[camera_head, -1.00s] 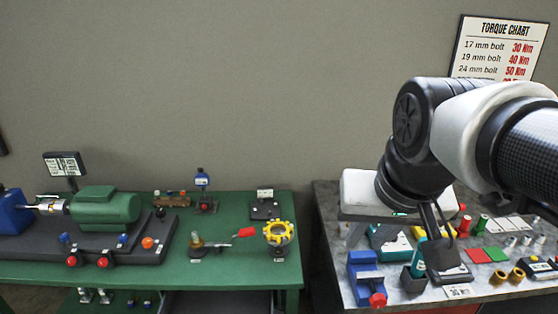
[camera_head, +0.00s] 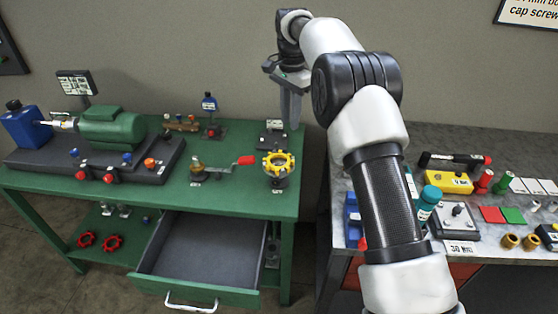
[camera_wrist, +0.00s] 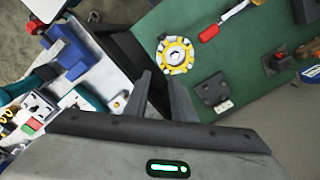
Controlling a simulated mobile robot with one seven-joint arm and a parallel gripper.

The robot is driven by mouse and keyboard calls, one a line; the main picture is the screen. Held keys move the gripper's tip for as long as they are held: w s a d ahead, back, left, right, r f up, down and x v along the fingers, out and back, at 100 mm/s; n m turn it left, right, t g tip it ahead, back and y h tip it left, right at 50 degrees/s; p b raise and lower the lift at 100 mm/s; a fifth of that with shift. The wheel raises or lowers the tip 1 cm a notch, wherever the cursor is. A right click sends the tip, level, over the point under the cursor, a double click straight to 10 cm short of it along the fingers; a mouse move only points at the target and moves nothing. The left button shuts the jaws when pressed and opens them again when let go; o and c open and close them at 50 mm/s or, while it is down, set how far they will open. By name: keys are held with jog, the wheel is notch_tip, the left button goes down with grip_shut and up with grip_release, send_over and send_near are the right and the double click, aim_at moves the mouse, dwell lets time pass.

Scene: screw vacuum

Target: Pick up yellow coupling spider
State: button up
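The yellow coupling spider (camera_head: 278,163) is a toothed yellow ring near the right end of the green table. It sits on a small dark, round support. In the wrist view the spider (camera_wrist: 174,55) shows from above with a pale centre, beyond the fingertips. My gripper (camera_head: 290,108) is above and behind the spider in the head view, over the table's back right corner. In the wrist view my gripper (camera_wrist: 160,74) shows two dark fingers with a gap between them and nothing held. The fingers are apart from the spider.
A red-handled tool (camera_head: 225,165) lies left of the spider. A small dark block with a label (camera_head: 273,138) stands behind it. A drawer (camera_head: 190,285) is open below. The grey table (camera_head: 480,150) at the right holds several items, beyond a gap.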

send_over(288, 166)
notch_tip(288, 166, down, 13)
jog(key=shift+w+r+b, duration=0.1)
jog(key=shift+r+b, duration=0.1)
jog(key=shift+b, duration=0.1)
jog(key=shift+a+f, duration=0.1)
jog(key=shift+f, duration=2.6)
grip_shut()
